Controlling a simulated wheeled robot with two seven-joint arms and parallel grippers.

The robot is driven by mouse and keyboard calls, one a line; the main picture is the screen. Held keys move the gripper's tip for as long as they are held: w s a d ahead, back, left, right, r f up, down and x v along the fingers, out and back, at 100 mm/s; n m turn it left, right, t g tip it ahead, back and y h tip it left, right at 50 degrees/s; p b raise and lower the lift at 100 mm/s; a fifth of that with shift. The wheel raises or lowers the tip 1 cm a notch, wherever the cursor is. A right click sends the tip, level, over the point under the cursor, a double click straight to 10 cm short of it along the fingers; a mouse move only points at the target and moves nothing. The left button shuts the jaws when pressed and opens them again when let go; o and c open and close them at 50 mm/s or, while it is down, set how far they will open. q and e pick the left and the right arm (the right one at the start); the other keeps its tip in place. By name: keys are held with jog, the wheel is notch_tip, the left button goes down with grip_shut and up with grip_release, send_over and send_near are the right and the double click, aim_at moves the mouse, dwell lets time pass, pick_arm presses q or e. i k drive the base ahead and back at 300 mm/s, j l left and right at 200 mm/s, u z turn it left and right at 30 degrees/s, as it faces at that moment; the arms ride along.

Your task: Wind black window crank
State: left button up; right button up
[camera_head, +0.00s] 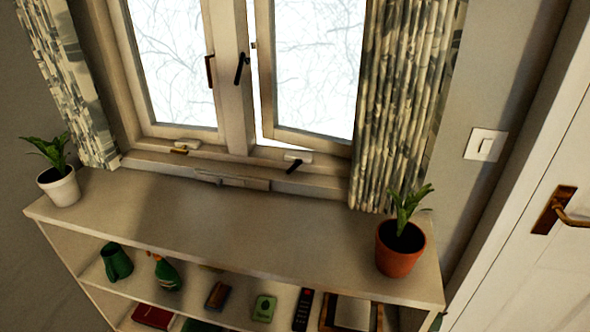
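The black window crank (294,165) sits low on the window frame under the right casement. Its short dark arm points down and to the left from a white base (298,156). The right casement (302,137) stands ajar, with a bright gap along its left side. The left casement (178,132) looks closed. A brass-coloured crank (180,151) on a white base sits under it. Neither of my grippers is in the head view.
A patterned curtain (405,90) hangs right of the crank. A door (540,265) is at far right.

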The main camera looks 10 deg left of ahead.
aim_at(297, 162)
jog(key=i+j, duration=0.1)
jog(key=j, duration=0.4)
jog(key=i+j, duration=0.1)
jog(key=j, duration=0.4)
jog(key=i+j, duration=0.1)
jog(key=j, duration=0.4)
jog(key=u, duration=0.05)
